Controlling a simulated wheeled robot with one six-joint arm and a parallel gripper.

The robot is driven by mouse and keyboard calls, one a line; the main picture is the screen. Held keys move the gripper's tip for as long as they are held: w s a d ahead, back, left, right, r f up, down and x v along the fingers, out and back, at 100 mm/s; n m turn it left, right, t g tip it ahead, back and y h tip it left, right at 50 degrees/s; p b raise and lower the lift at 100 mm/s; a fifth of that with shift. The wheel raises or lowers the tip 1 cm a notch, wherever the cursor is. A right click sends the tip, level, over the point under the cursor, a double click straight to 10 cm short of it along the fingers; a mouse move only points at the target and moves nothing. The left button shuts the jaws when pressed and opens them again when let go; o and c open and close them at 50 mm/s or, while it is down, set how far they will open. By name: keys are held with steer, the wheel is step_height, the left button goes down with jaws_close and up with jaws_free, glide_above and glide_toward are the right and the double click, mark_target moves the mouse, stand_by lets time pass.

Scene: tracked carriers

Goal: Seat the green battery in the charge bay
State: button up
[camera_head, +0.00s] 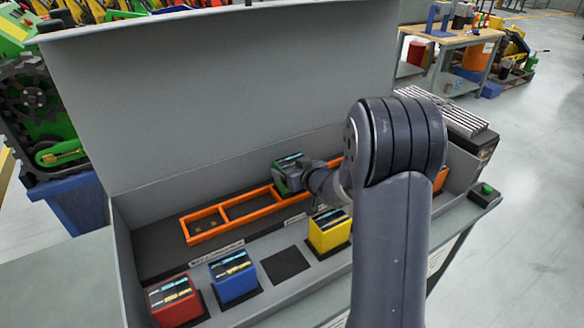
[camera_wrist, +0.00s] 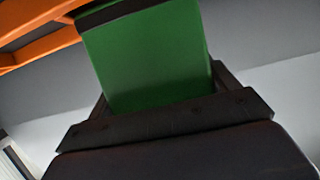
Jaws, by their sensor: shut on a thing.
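The green battery (camera_head: 290,165) is a box with a dark top, held over the orange-framed charge bays (camera_head: 232,226). In the wrist view its green face (camera_wrist: 150,60) fills the upper middle. My gripper (camera_head: 302,178) is shut on the battery, with dark jaws on both sides of it in the wrist view (camera_wrist: 165,105). A strip of orange frame (camera_wrist: 40,45) shows at the upper left of the wrist view. The left bays look empty; my arm hides part of the right end of the frame. I cannot tell whether the battery's bottom touches the bay.
A red battery (camera_head: 175,303), a blue battery (camera_head: 234,279) and a yellow battery (camera_head: 329,231) stand in the front row. An empty dark pad (camera_head: 285,265) lies between blue and yellow. A tall grey panel (camera_head: 220,90) rises behind the bays. A green button (camera_head: 487,188) sits at the right.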

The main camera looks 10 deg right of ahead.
steer(key=shift+f+b, duration=0.8)
steer(key=shift+f, duration=0.2)
steer(key=o, duration=1.5)
steer(key=shift+f, duration=0.1)
step_height(320, 180, up, 10)
steer(key=p, duration=0.3)
step_height(320, 180, down, 10)
steer(key=b, duration=0.3)
steer(key=shift+r+p, duration=0.45)
steer(key=shift+r, duration=0.1)
steer(key=shift+f, duration=0.15)
